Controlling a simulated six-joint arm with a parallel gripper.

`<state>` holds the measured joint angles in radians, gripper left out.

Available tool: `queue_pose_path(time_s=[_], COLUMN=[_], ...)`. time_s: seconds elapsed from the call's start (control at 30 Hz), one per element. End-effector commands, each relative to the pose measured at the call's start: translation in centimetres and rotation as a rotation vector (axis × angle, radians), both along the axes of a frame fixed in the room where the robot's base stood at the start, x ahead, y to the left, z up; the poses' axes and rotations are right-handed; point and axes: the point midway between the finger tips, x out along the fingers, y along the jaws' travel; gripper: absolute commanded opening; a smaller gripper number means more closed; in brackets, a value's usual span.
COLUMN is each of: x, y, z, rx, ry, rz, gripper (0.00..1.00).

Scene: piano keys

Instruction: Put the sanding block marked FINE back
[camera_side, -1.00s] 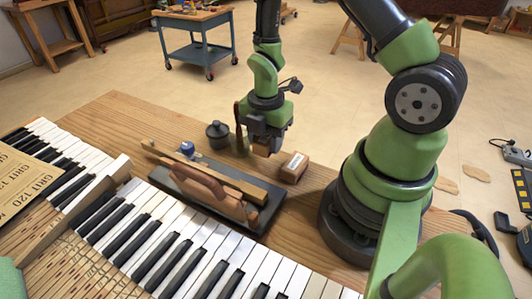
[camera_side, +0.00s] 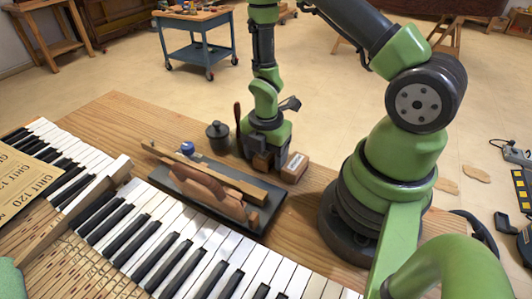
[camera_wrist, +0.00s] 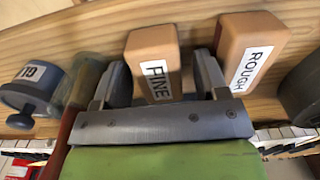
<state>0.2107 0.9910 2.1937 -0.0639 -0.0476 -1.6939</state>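The FINE sanding block (camera_wrist: 154,66) is orange-brown with a white label. In the wrist view it stands between the fingers of my gripper (camera_wrist: 163,82), with a narrow gap on each side, so the gripper looks open around it. In the side view the block (camera_side: 262,162) is low under my gripper (camera_side: 264,150) and seems to rest on the bench; its underside is hard to see. The ROUGH block (camera_wrist: 250,52) stands just to its right, apart from it, and also shows in the side view (camera_side: 294,167).
A dark tray (camera_side: 262,222) with wooden pieces lies in front of the blocks, beside the piano keys (camera_side: 190,240). A dark lidded pot (camera_side: 217,136) stands to the left. Bare wood bench (camera_side: 115,112) lies at the far left.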

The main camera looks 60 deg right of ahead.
Motion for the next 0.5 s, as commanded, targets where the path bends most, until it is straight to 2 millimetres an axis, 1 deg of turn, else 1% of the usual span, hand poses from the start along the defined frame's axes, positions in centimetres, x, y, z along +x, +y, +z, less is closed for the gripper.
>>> queue_pose_path(time_s=[0.27, 0.37, 0.5], x=[0.0, 0.1, 0.1], y=[0.0, -0.1, 0.0], z=[0.4, 1.3, 3.6], rx=[-0.001, -0.004, -0.001], ry=[-0.002, -0.004, -0.01], rz=[0.0, -0.002, -0.003], gripper=[0.67, 0.67, 0.67])
